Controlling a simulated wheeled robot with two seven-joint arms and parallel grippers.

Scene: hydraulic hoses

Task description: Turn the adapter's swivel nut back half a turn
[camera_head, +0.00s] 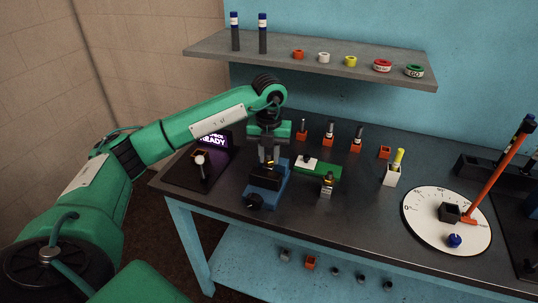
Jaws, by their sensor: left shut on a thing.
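My left gripper (268,157) points straight down over a blue vise (254,193) with dark jaws, near the bench's left part. It is shut on the small adapter that stands up from the vise jaws. The fingers hide most of the adapter, including its swivel nut, and only a little brassy metal shows between and below them. I cannot tell how far the nut is turned. My right gripper is out of view.
A green-and-white block (318,169) and a small fitting (326,186) are close to the vise's right. A dark display (210,141) reading "READY" and a gauge (199,159) are at left. A white dial (421,225) lies at right. A grey shelf (310,62) hangs behind.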

